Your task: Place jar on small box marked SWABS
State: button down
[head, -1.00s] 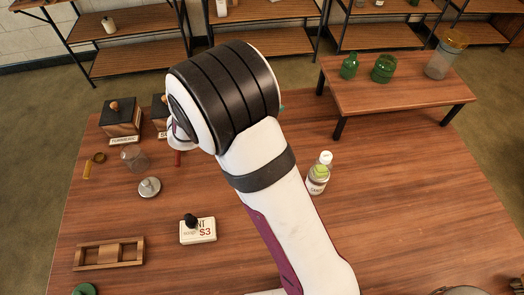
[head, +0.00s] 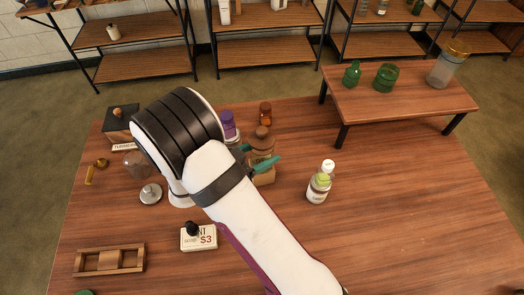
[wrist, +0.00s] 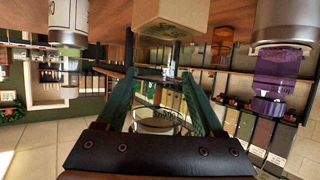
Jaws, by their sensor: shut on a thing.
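My gripper (head: 256,158) has teal fingers, which also show in the wrist view (wrist: 163,97). It is shut on a brown-lidded jar (head: 263,135) above the table. In the wrist view, which looks upside down, a clear body with a ring shows between the fingers.
A purple-capped bottle (head: 228,123) and an amber bottle (head: 265,113) stand behind. A white-capped bottle (head: 320,187) stands to the right. The table's right front is clear.

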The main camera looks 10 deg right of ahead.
aim_at(253, 156)
grip_release()
jog(key=shift+f, duration=0.1)
jog(key=shift+s+a+r, duration=0.15)
jog(key=shift+a+r, duration=0.1)
jog(key=shift+r, duration=0.05)
jog(key=v, duration=0.4)
notch_tip(253, 156, up, 7)
jog(key=shift+s+a+r, duration=0.1)
jog(key=shift+s, duration=0.05)
